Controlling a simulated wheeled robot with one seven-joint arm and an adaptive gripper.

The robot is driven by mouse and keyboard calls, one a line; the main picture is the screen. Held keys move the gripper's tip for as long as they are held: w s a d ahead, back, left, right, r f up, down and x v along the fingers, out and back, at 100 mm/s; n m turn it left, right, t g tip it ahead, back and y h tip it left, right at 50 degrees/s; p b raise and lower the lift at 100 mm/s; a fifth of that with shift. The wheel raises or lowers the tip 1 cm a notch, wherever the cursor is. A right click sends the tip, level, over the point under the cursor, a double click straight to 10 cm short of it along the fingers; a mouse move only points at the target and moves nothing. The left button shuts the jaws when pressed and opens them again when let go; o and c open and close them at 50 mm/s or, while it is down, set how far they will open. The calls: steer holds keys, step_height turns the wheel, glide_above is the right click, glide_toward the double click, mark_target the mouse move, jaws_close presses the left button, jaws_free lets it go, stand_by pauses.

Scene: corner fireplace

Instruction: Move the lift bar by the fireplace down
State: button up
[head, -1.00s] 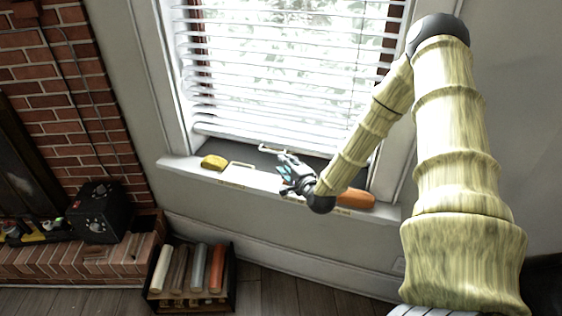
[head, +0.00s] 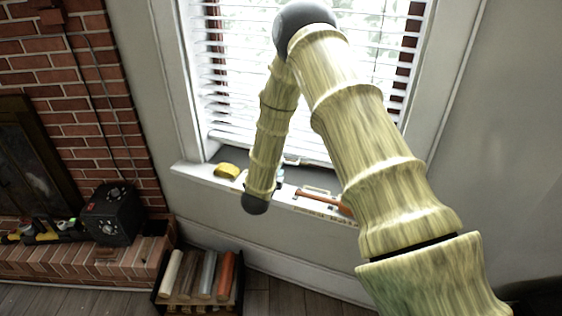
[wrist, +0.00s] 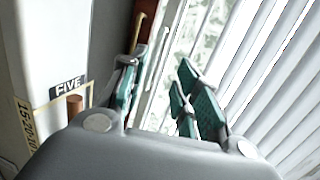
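The lift bar (head: 291,160) is a small cream handle low on the window, just above the sill; my arm partly hides it in the head view. In the wrist view a thin tan bar (wrist: 139,32), which looks like the lift bar, stands just beyond the left finger. My gripper (wrist: 158,85) has teal-padded fingers spread apart, with nothing seen between them. In the head view only a bit of my gripper (head: 281,174) shows behind the arm, near the sill. I cannot tell whether a finger touches the bar.
The white sill (head: 190,170) carries a yellow object (head: 227,170) and an orange-brown tool (head: 318,196). White blinds (head: 240,100) hang above it. A black box (head: 112,213) sits on the brick hearth. A crate of rolls (head: 240,300) stands on the floor below.

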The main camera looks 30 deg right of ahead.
steer(key=shift+m+g+h, duration=0.6)
steer(key=shift+g, duration=0.1)
steer(key=x, duration=0.2)
steer(key=p+x, duration=0.1)
steer(key=x, duration=0.2)
steer(key=w+a+f+p+x, duration=0.1)
steer(key=x, duration=0.2)
steer(key=shift+d, duration=0.15)
steer(key=shift+c, duration=0.2)
jaws_close()
